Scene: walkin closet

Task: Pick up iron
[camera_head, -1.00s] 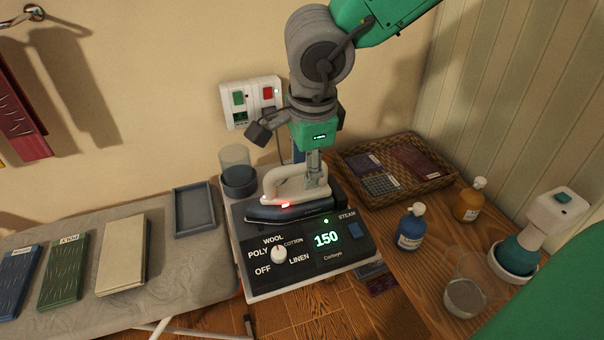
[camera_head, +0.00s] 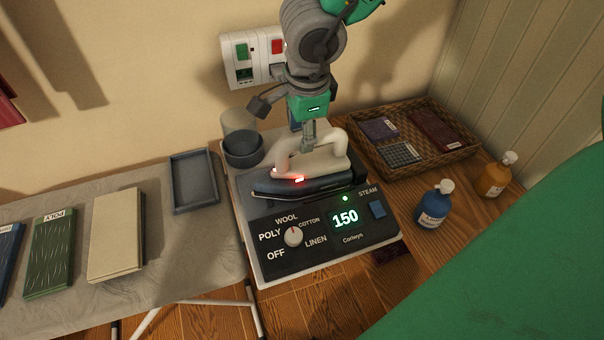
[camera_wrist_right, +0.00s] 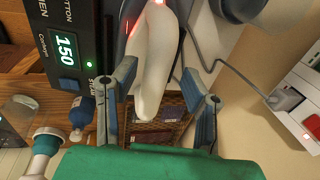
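The iron has a pale handle (camera_head: 312,152) and a dark body (camera_head: 300,187) with a lit red light. It rests on the control station (camera_head: 246,213), whose display reads 150. My right gripper (camera_head: 309,132) is over the handle from above. In the right wrist view, the two blue-grey fingers of the right gripper (camera_wrist_right: 158,74) stand apart on either side of the pale handle (camera_wrist_right: 153,75), with visible gaps. It is open, and part of the handle is between the fingers. My left gripper is not in view.
A dark cup (camera_head: 243,150) stands left of the iron. A wall outlet (camera_head: 254,57) is behind. A woven basket (camera_head: 372,166), a blue bottle (camera_head: 433,204) and an amber bottle (camera_head: 496,176) are to the right. An ironing board (camera_head: 203,262) with folded fabrics and a grey tray (camera_head: 195,181) is left.

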